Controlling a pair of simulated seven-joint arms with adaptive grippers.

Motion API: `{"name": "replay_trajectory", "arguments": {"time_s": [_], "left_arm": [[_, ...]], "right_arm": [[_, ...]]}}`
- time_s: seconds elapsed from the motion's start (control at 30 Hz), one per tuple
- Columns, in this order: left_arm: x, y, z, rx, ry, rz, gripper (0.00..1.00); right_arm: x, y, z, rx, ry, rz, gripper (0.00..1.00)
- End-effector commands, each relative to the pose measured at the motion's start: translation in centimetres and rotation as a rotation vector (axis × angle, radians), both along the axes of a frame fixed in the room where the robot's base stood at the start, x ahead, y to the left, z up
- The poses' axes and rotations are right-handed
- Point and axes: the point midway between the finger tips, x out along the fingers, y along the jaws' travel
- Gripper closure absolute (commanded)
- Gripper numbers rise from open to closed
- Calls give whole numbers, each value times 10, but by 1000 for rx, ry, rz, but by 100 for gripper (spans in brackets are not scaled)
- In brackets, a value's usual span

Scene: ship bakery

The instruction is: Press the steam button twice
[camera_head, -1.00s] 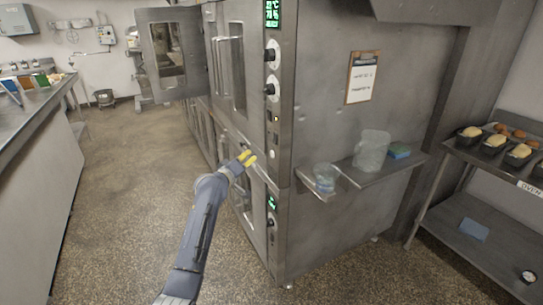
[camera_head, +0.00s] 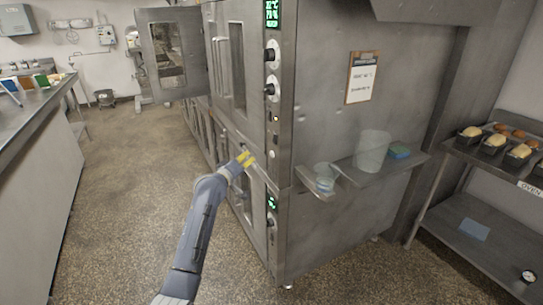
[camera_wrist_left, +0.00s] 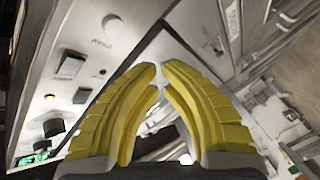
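The steel oven's control panel (camera_head: 285,100) faces me at the centre of the head view. A round pale button (camera_head: 274,154) sits low on its upper section, below two black knobs. My right gripper is not in view.
A rocker switch (camera_wrist_left: 72,65) and black knobs (camera_wrist_left: 53,128) share the panel. A steel side shelf (camera_head: 345,177) holds clear containers. A rack with bread tins (camera_head: 495,142) stands right, a counter (camera_head: 40,115) left. An oven door (camera_head: 172,55) stands open; the floor between is clear.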

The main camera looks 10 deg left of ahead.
Motion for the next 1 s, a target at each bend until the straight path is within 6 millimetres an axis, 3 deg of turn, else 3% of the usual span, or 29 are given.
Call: {"name": "replay_trajectory", "arguments": {"time_s": [0.33, 0.63, 1.0], "left_arm": [[-18, 29, -6, 107, 2, -3, 100], [-23, 24, 4, -3, -8, -3, 100], [-23, 24, 4, -15, -6, -1, 100]], "right_arm": [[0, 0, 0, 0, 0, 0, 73], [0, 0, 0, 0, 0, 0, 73], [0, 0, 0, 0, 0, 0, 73]]}}
